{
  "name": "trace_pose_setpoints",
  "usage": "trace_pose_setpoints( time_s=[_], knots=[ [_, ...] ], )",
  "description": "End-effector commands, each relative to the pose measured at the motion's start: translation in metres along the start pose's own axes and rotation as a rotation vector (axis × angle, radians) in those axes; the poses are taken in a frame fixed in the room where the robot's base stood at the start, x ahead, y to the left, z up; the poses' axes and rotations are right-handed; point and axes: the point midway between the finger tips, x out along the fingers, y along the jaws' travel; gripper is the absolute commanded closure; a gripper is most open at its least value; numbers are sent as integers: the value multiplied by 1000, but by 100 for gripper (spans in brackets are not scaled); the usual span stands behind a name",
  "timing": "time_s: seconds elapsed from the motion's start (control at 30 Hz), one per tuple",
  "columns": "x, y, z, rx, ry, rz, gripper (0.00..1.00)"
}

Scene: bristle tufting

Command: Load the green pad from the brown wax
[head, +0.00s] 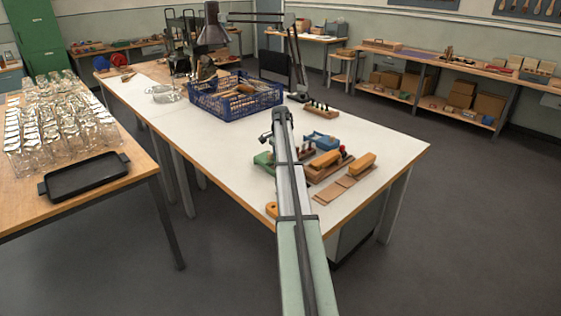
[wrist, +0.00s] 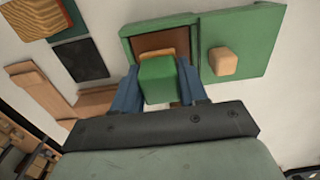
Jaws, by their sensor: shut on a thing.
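In the wrist view, my gripper (wrist: 158,74) has its two blue fingers shut on a green block (wrist: 158,88), which I take to be the green pad. A tan strip shows along the block's far edge. Just beyond and below it lies brown wax (wrist: 172,40) in a green-rimmed tray (wrist: 133,49). The pad overlaps the near part of the wax in the picture, and I cannot tell whether they touch. In the head view, a green item (head: 264,160) shows beside my arm, and my fingers cannot be made out.
A small wooden block (wrist: 222,61) sits on a green plate right of the tray. A dark slab (wrist: 81,60) and a wooden piece (wrist: 42,92) lie left. In the head view, a blue crate (head: 235,98) stands farther back on the white bench (head: 205,135).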

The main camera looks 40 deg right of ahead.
Motion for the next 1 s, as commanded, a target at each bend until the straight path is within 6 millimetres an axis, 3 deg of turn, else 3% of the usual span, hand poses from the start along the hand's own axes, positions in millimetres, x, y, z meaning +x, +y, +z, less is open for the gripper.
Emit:
trace_pose_setpoints(
  time_s=[0.8,1.0],
  knots=[
    [-52,0,0,0,1,-1,82],
    [-55,0,0,0,0,0,82]
  ],
)
